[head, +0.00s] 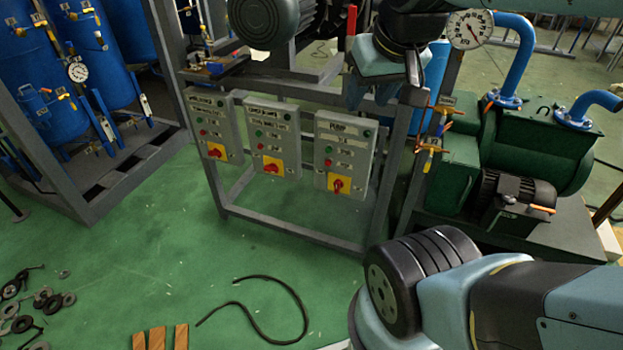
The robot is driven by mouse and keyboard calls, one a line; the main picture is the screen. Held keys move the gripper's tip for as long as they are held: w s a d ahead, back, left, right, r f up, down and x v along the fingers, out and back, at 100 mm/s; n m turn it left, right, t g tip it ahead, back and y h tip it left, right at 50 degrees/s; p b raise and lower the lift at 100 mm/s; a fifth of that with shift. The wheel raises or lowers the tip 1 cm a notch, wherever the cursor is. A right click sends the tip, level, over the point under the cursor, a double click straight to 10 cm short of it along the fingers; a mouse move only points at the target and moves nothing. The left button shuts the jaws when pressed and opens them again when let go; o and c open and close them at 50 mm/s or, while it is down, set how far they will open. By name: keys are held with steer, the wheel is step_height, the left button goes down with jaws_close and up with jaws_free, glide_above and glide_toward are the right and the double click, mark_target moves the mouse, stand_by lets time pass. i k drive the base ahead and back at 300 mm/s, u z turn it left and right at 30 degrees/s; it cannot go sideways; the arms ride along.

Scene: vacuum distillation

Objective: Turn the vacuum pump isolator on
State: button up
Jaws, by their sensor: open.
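Three grey control boxes hang on a metal frame, each with a red rotary isolator on a yellow plate: left isolator (215,152), middle isolator (271,168), right isolator (338,185). The right isolator's handle looks closer to upright; the exact positions of the others are unclear. My gripper (368,98) is above the right box, near the frame's top rail, pointing down. It is open, with nothing seen between its fingers, and apart from the isolators.
The metal frame (290,232) carries the boxes, with a large motor (265,20) above. A green pump (540,150) with blue pipes stands right. Blue tanks (50,60) stand left. A black cable (285,285), wooden pieces (158,338) and scattered dark rings (45,298) lie on the green floor.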

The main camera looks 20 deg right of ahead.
mark_target(337, 184)
steer(key=z, duration=1)
steer(key=i, duration=0.1)
steer(key=u, duration=2.5)
steer(key=k, duration=1.2)
steer(key=z, duration=1.6)
steer(key=i, duration=1)
steer(key=u, duration=0.1)
